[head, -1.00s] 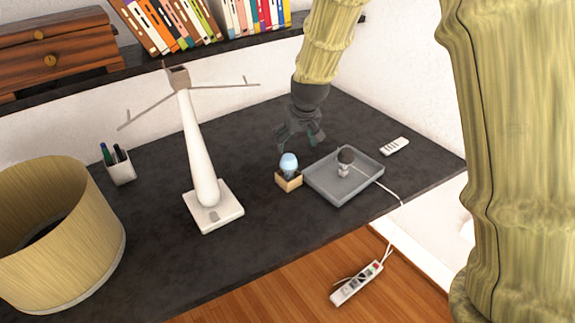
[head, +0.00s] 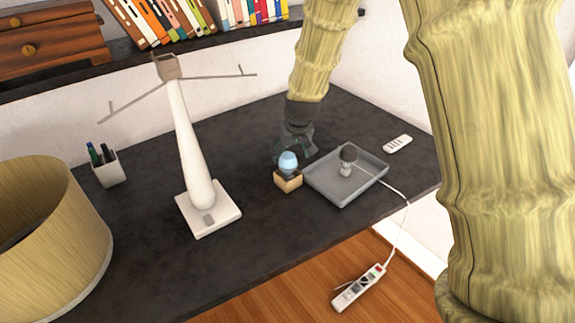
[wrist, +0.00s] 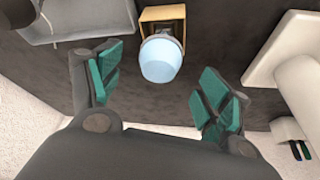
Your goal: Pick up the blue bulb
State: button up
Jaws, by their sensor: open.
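The light blue bulb (head: 288,161) stands upright in a small tan box (head: 288,183) on the dark table. The bulb also shows in the wrist view (wrist: 161,58), with the tan box (wrist: 151,14) partly behind it. My gripper (head: 293,151) is just behind the bulb in the head view, partly hidden by it. In the wrist view my gripper (wrist: 158,85) is open and empty, with its green-padded fingers spread to either side. The bulb lies between and a little beyond the fingers, apart from both.
A grey tray (head: 340,195) with a dark-topped bulb (head: 348,157) stands right of the box. A white lamp stand (head: 192,150) is to the left, with a pen cup (head: 106,166) and a large shade (head: 45,235) farther left. A white remote (head: 398,144) lies at right.

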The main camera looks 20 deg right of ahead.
aim_at(289, 157)
jog(key=shift+p+x, duration=0.9)
jog(key=shift+x, duration=2.35)
jog(key=c, duration=1.1)
